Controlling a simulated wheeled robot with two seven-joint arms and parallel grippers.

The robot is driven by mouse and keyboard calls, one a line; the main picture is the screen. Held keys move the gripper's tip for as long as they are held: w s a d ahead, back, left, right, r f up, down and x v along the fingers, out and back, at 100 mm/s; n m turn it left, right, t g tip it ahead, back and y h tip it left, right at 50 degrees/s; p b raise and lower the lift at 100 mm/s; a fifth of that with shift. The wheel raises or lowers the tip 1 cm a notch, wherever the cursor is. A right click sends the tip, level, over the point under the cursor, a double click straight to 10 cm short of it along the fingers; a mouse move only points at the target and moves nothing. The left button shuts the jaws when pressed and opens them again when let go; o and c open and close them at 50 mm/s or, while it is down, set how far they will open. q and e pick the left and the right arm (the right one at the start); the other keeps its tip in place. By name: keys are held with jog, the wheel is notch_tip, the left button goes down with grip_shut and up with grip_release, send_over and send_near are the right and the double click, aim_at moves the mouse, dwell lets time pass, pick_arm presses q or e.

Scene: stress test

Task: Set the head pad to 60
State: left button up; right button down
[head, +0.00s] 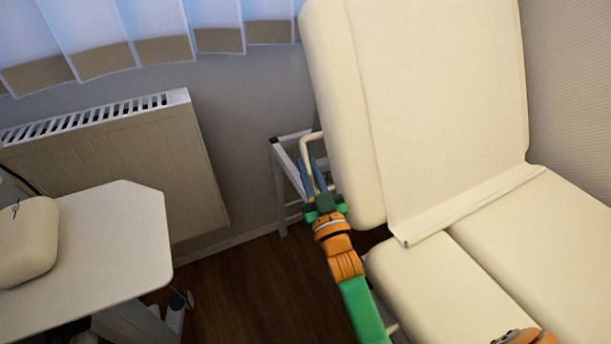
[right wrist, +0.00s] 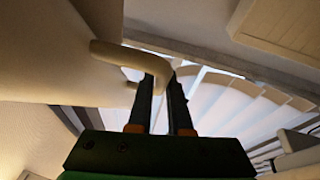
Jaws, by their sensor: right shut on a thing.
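The head pad (head: 335,95) is the cream padded upper section of a couch and is tilted up steeply from the seat (head: 425,290). A cream bent handle (head: 306,150) sticks out by its left edge. My right gripper (head: 311,170) is shut on the handle, its blue fingers either side of the bar. In the right wrist view the handle (right wrist: 125,58) runs from the left and bends at the fingertips (right wrist: 160,75). No angle scale shows, so I cannot read the pad's angle. My left gripper is not in view.
A white metal frame (head: 278,175) stands close behind the handle. A radiator (head: 150,150) is on the wall under blinds (head: 150,30). A white table (head: 120,235) with a cream cushion (head: 28,240) stands at left. Wood floor (head: 250,285) is open between table and couch.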

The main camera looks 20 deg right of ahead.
jog(key=shift+s+r+t, duration=0.3)
jog(key=shift+r, duration=0.15)
jog(key=c, duration=0.8)
grip_release()
jog(key=shift+c, duration=0.2)
jog(key=shift+f, duration=0.1)
jog(key=shift+s+f, duration=0.2)
jog(key=shift+s, duration=0.15)
jog(key=v, duration=0.6)
jog(key=shift+s+b, duration=0.2)
jog(key=shift+b, duration=0.1)
